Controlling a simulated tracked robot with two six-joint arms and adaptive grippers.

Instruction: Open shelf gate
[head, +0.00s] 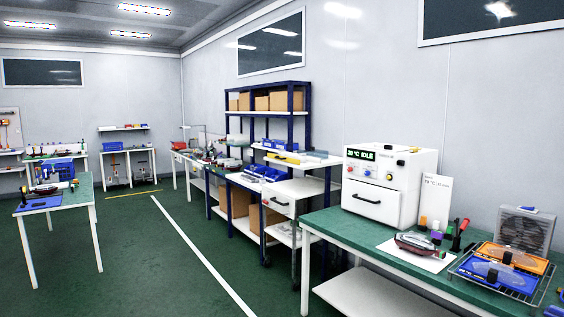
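A blue-framed shelf rack (308,130) stands against the right wall beyond the near bench, with cardboard boxes (279,101) on its upper shelf. Blue bins and pale trays sit on its middle level, and more cardboard boxes show low down behind its posts. I cannot make out which part is a gate, or whether one is open or shut; the lower part is partly hidden by a white cart (292,188) with a drawer handle. Neither of my grippers is in view.
A green-topped bench (345,230) at the right holds a white oven (388,185), a tail lamp (419,242), a wire rack with blue and orange trays, and a fan. Another table (75,197) stands at the left. The green floor between is clear, with a white line.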

